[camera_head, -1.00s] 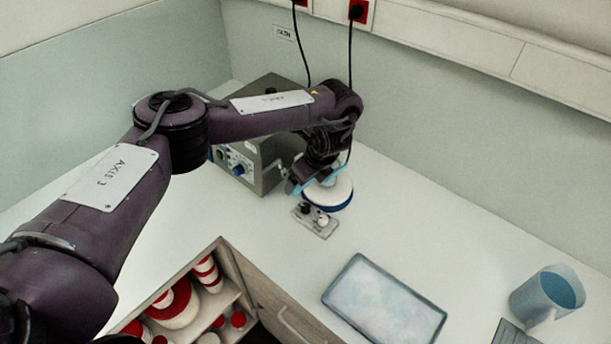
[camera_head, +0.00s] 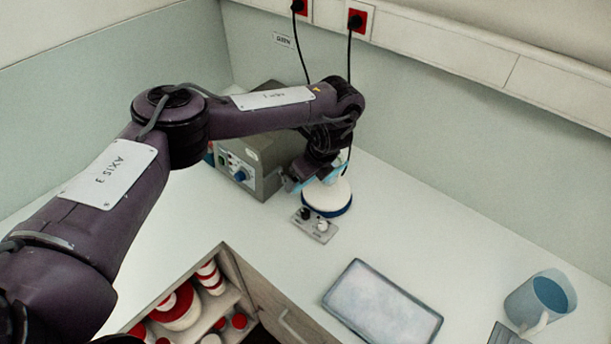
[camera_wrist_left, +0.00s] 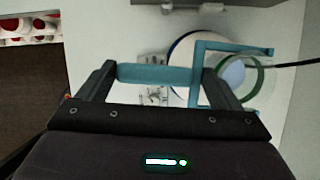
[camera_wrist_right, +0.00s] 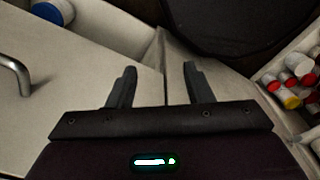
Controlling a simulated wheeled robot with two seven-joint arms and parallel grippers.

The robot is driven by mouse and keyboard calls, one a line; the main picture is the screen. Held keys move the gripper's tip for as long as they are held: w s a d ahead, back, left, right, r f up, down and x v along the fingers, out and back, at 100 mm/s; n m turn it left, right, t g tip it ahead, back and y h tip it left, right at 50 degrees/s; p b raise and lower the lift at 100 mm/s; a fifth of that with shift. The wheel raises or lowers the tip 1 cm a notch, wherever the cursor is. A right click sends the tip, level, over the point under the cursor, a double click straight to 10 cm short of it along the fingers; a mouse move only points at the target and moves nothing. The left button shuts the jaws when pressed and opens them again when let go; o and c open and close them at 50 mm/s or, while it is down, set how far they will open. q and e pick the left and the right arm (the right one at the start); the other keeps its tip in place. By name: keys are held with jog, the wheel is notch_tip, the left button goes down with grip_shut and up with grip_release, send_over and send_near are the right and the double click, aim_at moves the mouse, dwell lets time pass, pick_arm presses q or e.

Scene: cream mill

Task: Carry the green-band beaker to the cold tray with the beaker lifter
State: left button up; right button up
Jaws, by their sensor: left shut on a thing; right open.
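My left gripper (camera_head: 312,180) is shut on the blue beaker lifter (camera_wrist_left: 155,74), whose bar lies between the fingers in the left wrist view. The lifter's fork reaches to the right, around or over the clear green-band beaker (camera_wrist_left: 236,80). The beaker overlaps the edge of a white round plate with a blue rim (camera_head: 328,198). I cannot tell whether it rests there or hangs from the fork; the arm largely hides it in the head view. The cold tray (camera_head: 382,306), pale and flat, lies empty at the front right. My right gripper (camera_wrist_right: 158,78) is open and empty.
A grey box with a blue knob (camera_head: 262,178) stands behind the plate, with a small control block (camera_head: 315,226) before it. A blue mug (camera_head: 525,300) stands right of the tray. An open drawer (camera_head: 240,285) holds red and white containers. Bench between plate and tray is clear.

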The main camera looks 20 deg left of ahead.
pick_arm(q)
jog(key=shift+r, duration=2.05)
